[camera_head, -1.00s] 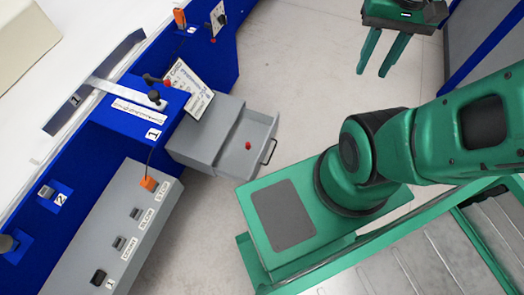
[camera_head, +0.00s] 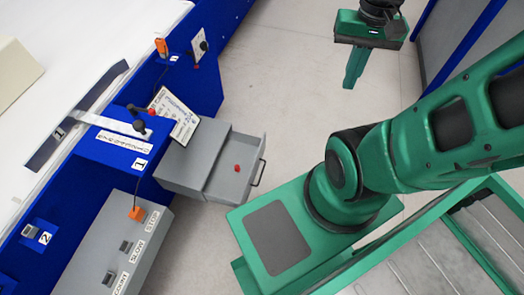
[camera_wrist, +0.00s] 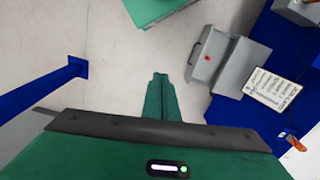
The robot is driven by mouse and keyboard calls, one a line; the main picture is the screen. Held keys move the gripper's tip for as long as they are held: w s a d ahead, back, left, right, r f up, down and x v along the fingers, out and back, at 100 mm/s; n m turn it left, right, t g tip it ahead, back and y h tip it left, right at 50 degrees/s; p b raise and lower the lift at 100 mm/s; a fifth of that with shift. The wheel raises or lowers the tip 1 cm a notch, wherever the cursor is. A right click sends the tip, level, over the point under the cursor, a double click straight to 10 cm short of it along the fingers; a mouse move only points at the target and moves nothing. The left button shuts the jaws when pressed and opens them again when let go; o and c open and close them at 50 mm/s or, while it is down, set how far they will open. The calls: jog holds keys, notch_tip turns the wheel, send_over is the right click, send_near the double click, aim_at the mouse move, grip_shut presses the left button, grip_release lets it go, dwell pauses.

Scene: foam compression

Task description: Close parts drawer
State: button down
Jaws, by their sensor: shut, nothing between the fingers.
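The parts drawer (camera_head: 243,178) is a grey drawer pulled out of a grey cabinet (camera_head: 189,163), with a dark handle (camera_head: 258,172) on its front. A small red object (camera_head: 237,168) lies inside it. The drawer also shows in the wrist view (camera_wrist: 203,68), open, to the right of my fingers. My gripper (camera_head: 350,82) hangs at the upper right in the head view, apart from the drawer. Its green fingers are together and empty, and they also show in the wrist view (camera_wrist: 160,78).
A blue machine frame (camera_head: 120,145) with levers, a sign (camera_head: 174,116) and a grey button panel (camera_head: 120,250) stands left of the drawer. A blue post (camera_wrist: 45,95) is at the left in the wrist view. Bare floor (camera_head: 290,70) lies between gripper and drawer.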

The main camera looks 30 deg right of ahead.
jog(key=w+d+f+m, duration=0.2)
jog(key=w+f+m, duration=0.2)
jog(key=w+f, duration=0.5)
jog(key=w+d+f+m, duration=0.2)
jog(key=w+f+m, duration=0.2)
jog(key=w+f, duration=0.55)
jog(key=w+a+f+m+t+y, duration=0.15)
jog(key=f+m, duration=0.45)
jog(key=f, duration=0.8)
jog(key=w+a+f+m+t+y, duration=0.15)
jog(key=f+m, duration=0.45)
jog(key=f, duration=0.8)
jog(key=w+a+f, duration=0.5)
jog(key=w+f, duration=0.1)
jog(key=f, duration=0.3)
jog(key=shift+a+f, duration=0.15)
jog(key=shift+f, duration=0.25)
jog(key=shift+w, duration=0.1)
